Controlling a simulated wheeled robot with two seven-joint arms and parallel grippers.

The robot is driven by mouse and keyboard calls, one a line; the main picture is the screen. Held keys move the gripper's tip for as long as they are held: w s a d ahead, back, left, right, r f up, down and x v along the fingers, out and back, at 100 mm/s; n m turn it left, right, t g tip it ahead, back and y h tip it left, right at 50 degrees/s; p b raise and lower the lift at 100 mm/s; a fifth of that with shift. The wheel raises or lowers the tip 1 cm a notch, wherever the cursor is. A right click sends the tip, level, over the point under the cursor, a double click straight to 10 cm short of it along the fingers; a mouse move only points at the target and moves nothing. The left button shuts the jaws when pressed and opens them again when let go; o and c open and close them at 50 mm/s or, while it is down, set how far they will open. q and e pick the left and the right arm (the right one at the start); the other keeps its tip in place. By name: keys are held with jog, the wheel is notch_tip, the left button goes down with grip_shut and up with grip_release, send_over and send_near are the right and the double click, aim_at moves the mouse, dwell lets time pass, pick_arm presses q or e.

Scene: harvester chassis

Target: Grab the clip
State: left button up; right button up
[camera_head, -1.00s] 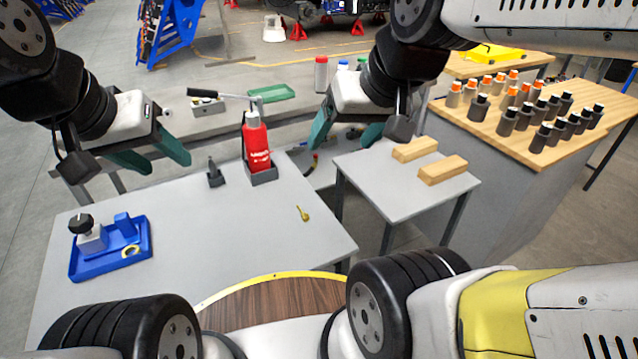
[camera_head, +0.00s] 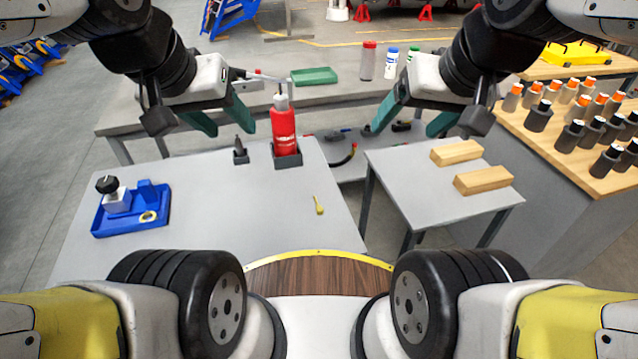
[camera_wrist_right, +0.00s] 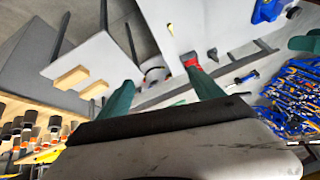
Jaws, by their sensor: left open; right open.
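A small yellow piece (camera_head: 318,205), which may be the clip, lies on the grey table (camera_head: 250,215) near its right edge. It also shows in the right wrist view (camera_wrist_right: 170,28). My left gripper (camera_head: 222,122) is open and empty, raised beyond the table's far edge, left of the red bottle (camera_head: 284,133). My right gripper (camera_head: 412,120) is open and empty above the far side of the smaller table. Its fingers show in the right wrist view (camera_wrist_right: 163,90).
The red bottle stands in a dark holder, beside a small dark upright part (camera_head: 240,151). Two wooden blocks (camera_head: 484,180) lie on the smaller grey table (camera_head: 405,190). Several dark bottles (camera_head: 571,136) stand on the wooden table at right. The grey table's middle is clear.

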dwell(0.4)
jog(key=shift+o, duration=1)
jog(key=n+g+h, duration=0.5)
jog(key=n+h, duration=0.1)
jog(key=n, duration=0.9)
send_over(317, 204)
jog(key=s+d, duration=0.2)
notch_tip(317, 204, down, 18)
jog(key=a+f+n, duration=0.1)
jog(key=a+f, duration=0.1)
jog(key=f, duration=0.1)
jog(key=w+a+f+n+h, duration=0.1)
jog(key=a+f+n, duration=0.1)
jog(key=f, duration=0.2)
jog(key=a+f+n+h, duration=0.1)
jog(key=a+f+n, duration=0.1)
jog(key=f, duration=0.2)
jog(key=shift+w+a+f, duration=0.2)
jog(key=shift+a+f, duration=0.05)
jog(key=shift+a, duration=0.05)
jog(key=x, duration=0.7)
jog(key=shift+s+d+f, duration=0.1)
jog(key=shift+s+f, duration=0.1)
jog(key=c, duration=1.4)
